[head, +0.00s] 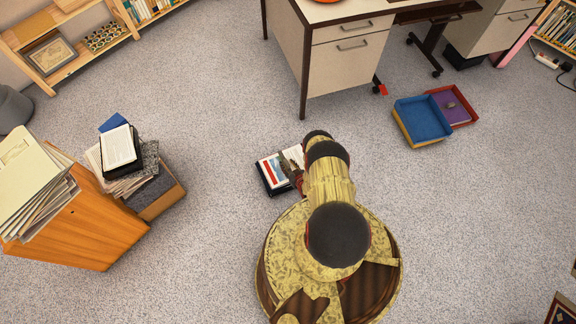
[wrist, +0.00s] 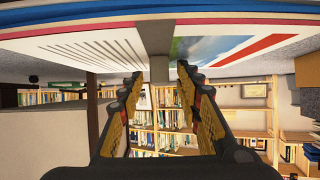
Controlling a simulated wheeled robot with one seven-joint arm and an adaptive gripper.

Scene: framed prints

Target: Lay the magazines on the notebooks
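A flat printed item with white, red and blue areas (head: 273,172), probably a magazine, lies on the carpet just beyond my base in the head view. A dark edge shows under its near side; I cannot tell if that is a notebook. In the wrist view its lined white page (wrist: 90,48) and a blue, white and red picture page (wrist: 230,42) fill the top, with a narrow grey strip between them. My gripper (wrist: 158,75) is open, its fingers apart with nothing clearly between them, close to the pages. In the head view my gripper (head: 290,170) partly hides the item.
A desk (head: 345,55) stands at the back. A blue tray (head: 422,118) and a red tray (head: 462,118) lie to the right. An orange wooden cabinet (head: 80,235) with papers and a box (head: 160,198) with stacked books stand left. The carpet (head: 215,110) between is clear.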

